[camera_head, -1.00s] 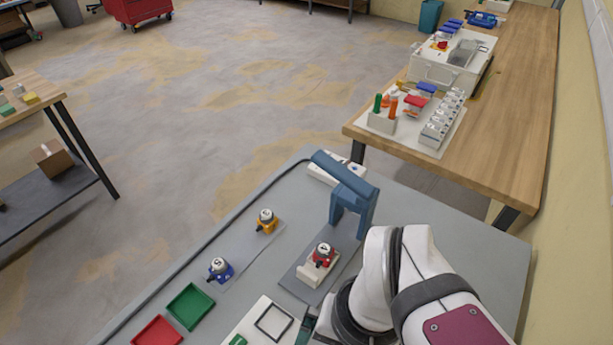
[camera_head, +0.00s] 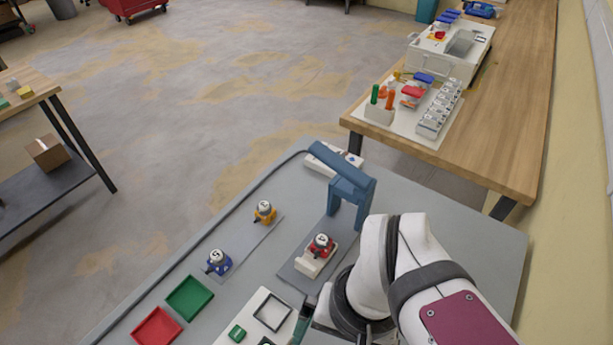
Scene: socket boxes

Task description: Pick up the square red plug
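I cannot make out a square red plug for certain in the head view. A white socket box (camera_head: 256,302) at the bottom edge has a dark square outline on top and a small green square piece (camera_head: 237,333) on it. Its lower part is cut off. My gripper (camera_head: 304,326) is at the bottom edge beside the box's right side, mostly hidden by my arm and the frame edge. I cannot see its fingertips or whether it holds anything.
A green tray (camera_head: 190,299) and a red tray (camera_head: 157,328) lie left of the box. A red knobbed piece (camera_head: 320,246) sits on a white block below a blue arch (camera_head: 347,186). Yellow (camera_head: 265,213) and blue (camera_head: 219,262) knobbed pieces stand on a grey strip.

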